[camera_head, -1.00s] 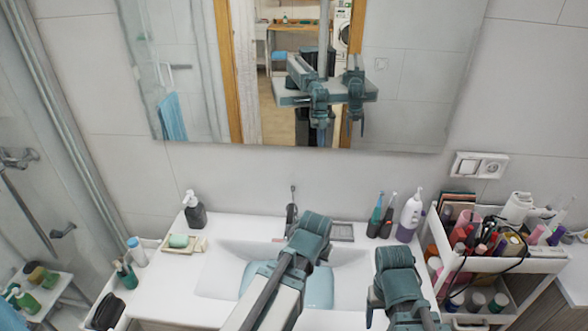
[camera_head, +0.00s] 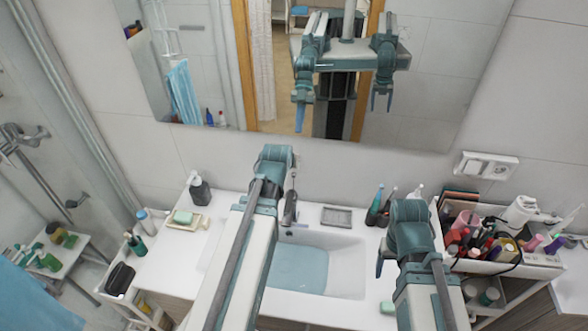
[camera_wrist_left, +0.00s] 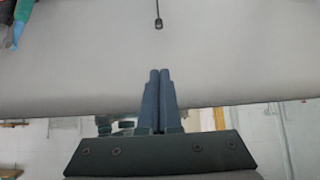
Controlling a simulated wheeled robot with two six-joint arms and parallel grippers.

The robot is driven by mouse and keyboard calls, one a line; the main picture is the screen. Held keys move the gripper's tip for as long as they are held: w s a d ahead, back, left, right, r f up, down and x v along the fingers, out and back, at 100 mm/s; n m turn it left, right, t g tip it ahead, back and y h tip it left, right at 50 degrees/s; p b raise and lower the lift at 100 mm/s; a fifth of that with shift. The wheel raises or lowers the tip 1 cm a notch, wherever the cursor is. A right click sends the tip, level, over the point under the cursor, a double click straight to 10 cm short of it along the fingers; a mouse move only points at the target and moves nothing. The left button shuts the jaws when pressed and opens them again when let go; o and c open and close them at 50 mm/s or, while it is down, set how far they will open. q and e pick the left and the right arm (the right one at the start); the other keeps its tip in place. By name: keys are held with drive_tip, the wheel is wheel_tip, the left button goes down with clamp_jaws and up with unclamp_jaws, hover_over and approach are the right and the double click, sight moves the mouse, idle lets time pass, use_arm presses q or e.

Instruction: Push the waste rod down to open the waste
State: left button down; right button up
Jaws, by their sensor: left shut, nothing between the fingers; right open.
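The waste rod (camera_head: 294,176) stands upright behind the dark faucet (camera_head: 289,208) at the back of the sink. In the left wrist view the rod (camera_wrist_left: 158,18) is thin and dark with a knobbed end, pointing toward my left gripper. My left gripper (camera_wrist_left: 160,72) is shut and empty, with a gap between its fingertips and the knob. In the head view my left wrist is just left of the rod and its fingers are hidden. My right gripper (camera_head: 382,258) is open over the sink's right side, its fingers partly hidden. The sink basin (camera_head: 345,265) holds bluish water.
A soap dispenser (camera_head: 199,190) and soap dish (camera_head: 188,220) stand left of the faucet; a grey tray (camera_head: 336,216) and toothbrushes (camera_head: 374,205) stand right. A crowded cart (camera_head: 500,262) is at the far right. The mirror (camera_head: 430,95) hangs above.

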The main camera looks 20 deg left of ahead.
use_arm(q)
drive_tip(key=shift+s+d+f+b+x, duration=0.1)
drive_tip(key=shift+s+f+b+x, duration=0.25)
drive_tip(key=shift+b+x, duration=1.65)
drive_tip(key=shift+s+d+f+b+x, duration=0.1)
drive_tip(key=shift+s+f+b+x, duration=0.2)
drive_tip(key=shift+b+x, duration=1.7)
drive_tip(key=shift+s+d+f+b+x, duration=0.1)
drive_tip(key=shift+s+f+b+x, duration=0.25)
drive_tip(key=shift+b+x, duration=1.65)
drive_tip(key=shift+w+f+p, duration=0.3)
drive_tip(key=shift+f+p, duration=0.05)
drive_tip(key=shift+p, duration=0.05)
